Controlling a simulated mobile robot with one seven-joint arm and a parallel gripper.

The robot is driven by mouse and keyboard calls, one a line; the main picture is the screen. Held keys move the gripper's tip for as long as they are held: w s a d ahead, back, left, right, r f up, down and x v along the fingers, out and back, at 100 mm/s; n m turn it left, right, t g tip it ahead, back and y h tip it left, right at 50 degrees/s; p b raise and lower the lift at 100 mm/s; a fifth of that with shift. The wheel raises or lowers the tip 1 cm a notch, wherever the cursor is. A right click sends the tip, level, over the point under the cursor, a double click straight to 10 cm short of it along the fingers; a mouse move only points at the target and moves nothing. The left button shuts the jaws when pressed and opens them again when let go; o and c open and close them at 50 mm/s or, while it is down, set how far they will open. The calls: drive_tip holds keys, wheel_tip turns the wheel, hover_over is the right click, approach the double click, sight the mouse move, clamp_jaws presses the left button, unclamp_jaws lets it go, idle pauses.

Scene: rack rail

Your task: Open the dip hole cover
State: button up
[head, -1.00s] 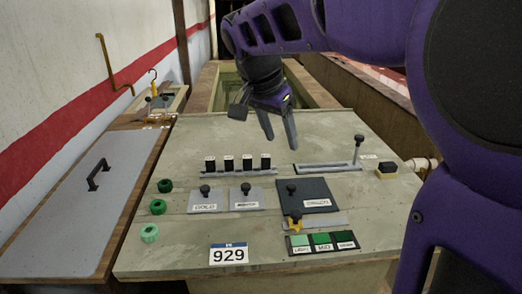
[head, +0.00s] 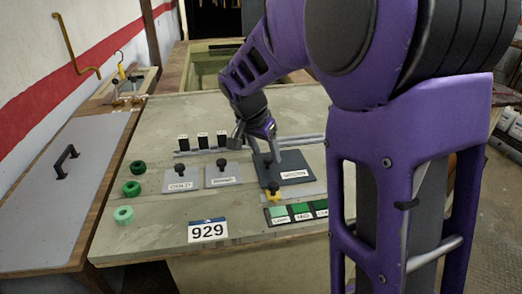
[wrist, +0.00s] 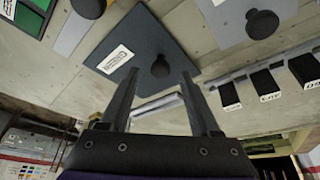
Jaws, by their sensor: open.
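Three flat covers with black knobs lie on the sloping panel: two light grey ones, the left (head: 181,183) and the middle (head: 223,182), and a larger dark one (head: 303,164) on the right. Each has a white label; I cannot read these surely, nor tell which is the dip hole cover. My gripper (head: 258,142) is open and empty, pointing down over the dark cover. In the wrist view, the dark cover (wrist: 178,42) lies flat beyond my open fingers (wrist: 160,76), its round knob (wrist: 160,67) appearing between the tips. I cannot tell the remaining gap.
Black switches (head: 202,141) stand in a row behind the grey covers. Green rings (head: 131,188) line the left side. A large grey lid (head: 88,165) with a black handle lies farther left.

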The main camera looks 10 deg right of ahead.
drive_tip(key=shift+x, duration=0.75)
clamp_jaws()
idle(0.9)
